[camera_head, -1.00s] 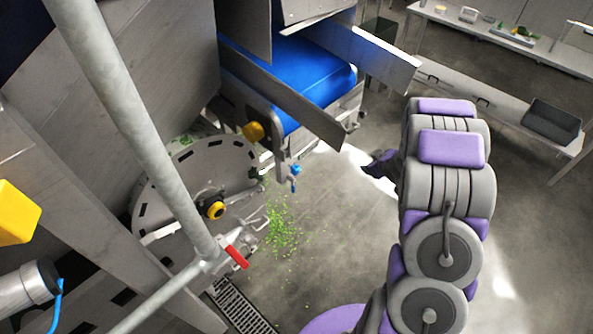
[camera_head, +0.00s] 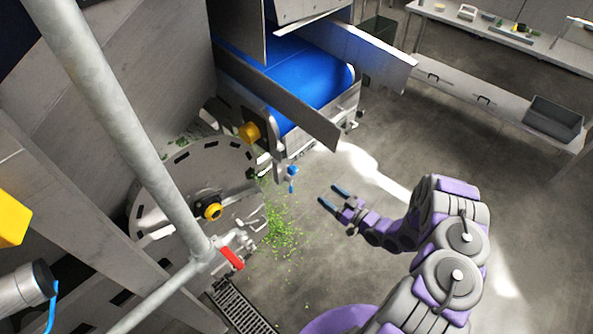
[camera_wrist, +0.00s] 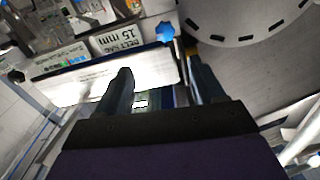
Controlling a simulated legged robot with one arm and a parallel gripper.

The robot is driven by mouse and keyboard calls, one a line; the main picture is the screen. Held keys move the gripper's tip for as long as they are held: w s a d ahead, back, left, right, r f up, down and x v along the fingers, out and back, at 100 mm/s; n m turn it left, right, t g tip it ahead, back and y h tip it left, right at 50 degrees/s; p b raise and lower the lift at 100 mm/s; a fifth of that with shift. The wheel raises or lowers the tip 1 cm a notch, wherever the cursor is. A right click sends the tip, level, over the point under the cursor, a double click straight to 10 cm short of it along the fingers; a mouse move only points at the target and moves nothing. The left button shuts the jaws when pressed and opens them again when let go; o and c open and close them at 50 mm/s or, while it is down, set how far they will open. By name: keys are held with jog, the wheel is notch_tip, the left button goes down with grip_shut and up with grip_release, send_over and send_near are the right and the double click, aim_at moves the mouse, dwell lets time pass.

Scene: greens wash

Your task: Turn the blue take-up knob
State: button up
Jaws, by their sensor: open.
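The blue take-up knob (camera_head: 292,171) sits under the near end of the conveyor with the blue belt (camera_head: 308,75). In the wrist view the knob (camera_wrist: 165,31) is a blue lobed shape beyond my fingers, beside a plate marked "15 mm". My gripper (camera_head: 331,195) is open and empty, to the right of the knob and slightly lower in the head view. Its two dark fingers point toward the conveyor, and the gripper (camera_wrist: 163,80) is apart from the knob.
A slotted round disc (camera_head: 180,190) stands left of the knob. Green leaf scraps (camera_head: 282,232) lie on the floor below. A grey pipe (camera_head: 120,125) and a red lever (camera_head: 231,258) are at left. A metal side guard (camera_head: 290,110) runs above the knob. Floor at right is open.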

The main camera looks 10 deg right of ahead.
send_near(296, 172)
jog(key=x, duration=0.7)
jog(key=shift+w+a+r+b, duration=0.1)
jog(key=shift+w+r+b, duration=0.1)
jog(key=shift+b, duration=0.1)
jog(key=w+a, duration=0.2)
jog(key=a, duration=0.1)
jog(key=shift+w+a, duration=0.15)
jog(key=shift+w, duration=0.1)
jog(key=shift+d, duration=0.5)
jog(key=shift+c, duration=1)
jog(key=shift+a, duration=0.3)
jog(key=c, duration=0.6)
jog(key=shift+d, duration=0.1)
jog(key=shift+c, duration=1.2)
